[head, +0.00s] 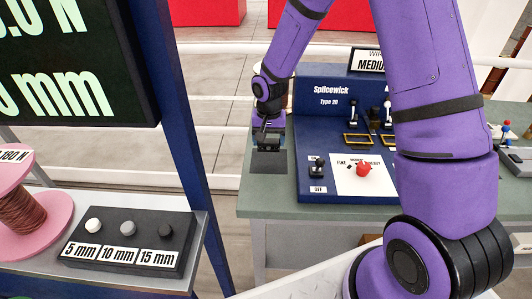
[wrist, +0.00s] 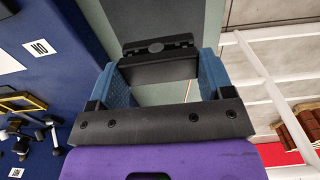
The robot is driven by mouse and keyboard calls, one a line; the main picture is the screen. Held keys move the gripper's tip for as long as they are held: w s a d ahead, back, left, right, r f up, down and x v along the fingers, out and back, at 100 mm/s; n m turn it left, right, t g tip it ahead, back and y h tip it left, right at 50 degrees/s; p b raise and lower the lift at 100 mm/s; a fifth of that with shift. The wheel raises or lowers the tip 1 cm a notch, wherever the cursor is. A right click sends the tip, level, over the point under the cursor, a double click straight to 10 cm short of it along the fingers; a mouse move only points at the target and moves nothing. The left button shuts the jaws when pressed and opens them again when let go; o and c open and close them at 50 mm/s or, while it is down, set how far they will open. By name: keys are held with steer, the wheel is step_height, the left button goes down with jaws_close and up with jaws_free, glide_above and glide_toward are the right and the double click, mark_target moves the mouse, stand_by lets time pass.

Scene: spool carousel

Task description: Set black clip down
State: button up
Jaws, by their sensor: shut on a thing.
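My gripper (head: 269,138) is over the left end of the green workbench, pointing down. Its two blue fingers are shut on the black clip (wrist: 160,68), one at each end of it. The clip also shows in the head view as a small dark block (head: 268,147) between the fingers. A dark grey square patch (head: 266,167) on the bench top lies beneath the clip, and the patch also shows in the wrist view (wrist: 150,18). I cannot tell whether the clip touches the patch or hangs just above it.
The blue Splicewick machine (head: 318,97) stands close to the right of my gripper, with switches and a red knob (head: 363,169). The green bench top (head: 262,205) is bare in front of the patch. A button box (head: 128,245) and pink spool (head: 22,225) stand at left.

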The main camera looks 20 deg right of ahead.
mark_target(269, 150)
steer(key=shift+d+f, duration=0.1)
steer(key=shift+f, duration=2.25)
steer(key=shift+f, duration=0.15)
steer(key=o, duration=1)
steer(key=shift+c, duration=0.2)
